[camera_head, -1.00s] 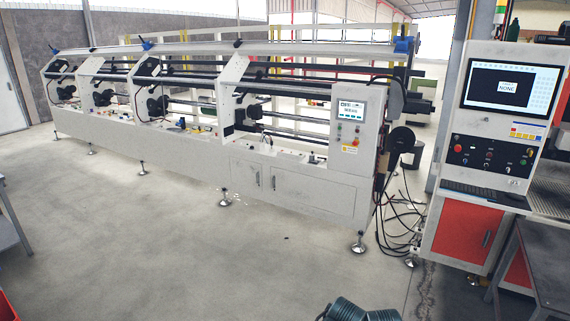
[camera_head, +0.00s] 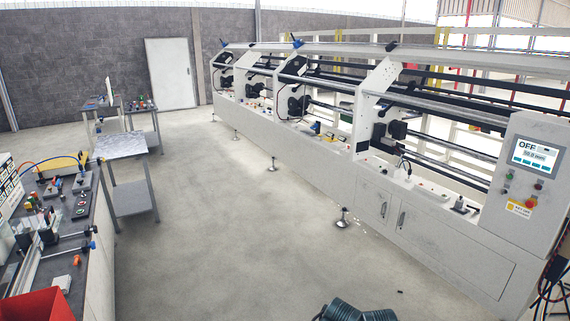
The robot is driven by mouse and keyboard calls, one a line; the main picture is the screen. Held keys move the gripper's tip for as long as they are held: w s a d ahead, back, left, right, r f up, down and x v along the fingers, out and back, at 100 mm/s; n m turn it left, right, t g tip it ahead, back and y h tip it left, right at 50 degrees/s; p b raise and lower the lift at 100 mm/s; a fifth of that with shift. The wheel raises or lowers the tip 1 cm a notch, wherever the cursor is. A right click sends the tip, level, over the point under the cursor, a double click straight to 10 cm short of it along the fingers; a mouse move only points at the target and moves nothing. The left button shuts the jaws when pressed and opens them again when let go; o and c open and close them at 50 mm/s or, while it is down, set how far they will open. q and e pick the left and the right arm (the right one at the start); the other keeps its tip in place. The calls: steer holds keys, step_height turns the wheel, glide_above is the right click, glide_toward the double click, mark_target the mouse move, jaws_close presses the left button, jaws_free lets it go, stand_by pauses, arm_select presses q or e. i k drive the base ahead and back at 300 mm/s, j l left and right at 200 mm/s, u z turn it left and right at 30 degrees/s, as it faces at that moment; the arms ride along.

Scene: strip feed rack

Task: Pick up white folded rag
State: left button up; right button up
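I cannot make out a white folded rag for certain. A small pale item (camera_head: 62,282) lies on the workbench at the lower left, near the red bin; it is too small to tell whether it is the rag. Neither of my grippers is in view.
The dark workbench (camera_head: 98,262) holds fixtures, hoses and a red bin (camera_head: 40,306). A grey side table (camera_head: 122,145) stands behind it. The long white rack machine (camera_head: 330,160) runs along the right. Open concrete floor (camera_head: 220,220) lies between. A closed door (camera_head: 170,75) is at the back.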

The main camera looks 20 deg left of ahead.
mark_target(63, 281)
steer(key=i+j+u, duration=0.2)
steer(key=i+u, duration=0.25)
steer(key=i+j+u, duration=0.1)
steer(key=i+u, duration=0.3)
steer(key=i+l+u, duration=0.1)
steer(key=i+u, duration=0.35)
steer(key=i+l+u, duration=0.25)
steer(key=i+u, duration=0.5)
steer(key=i+l+u, duration=0.1)
steer(key=i+u, duration=0.2)
steer(key=i, duration=0.15)
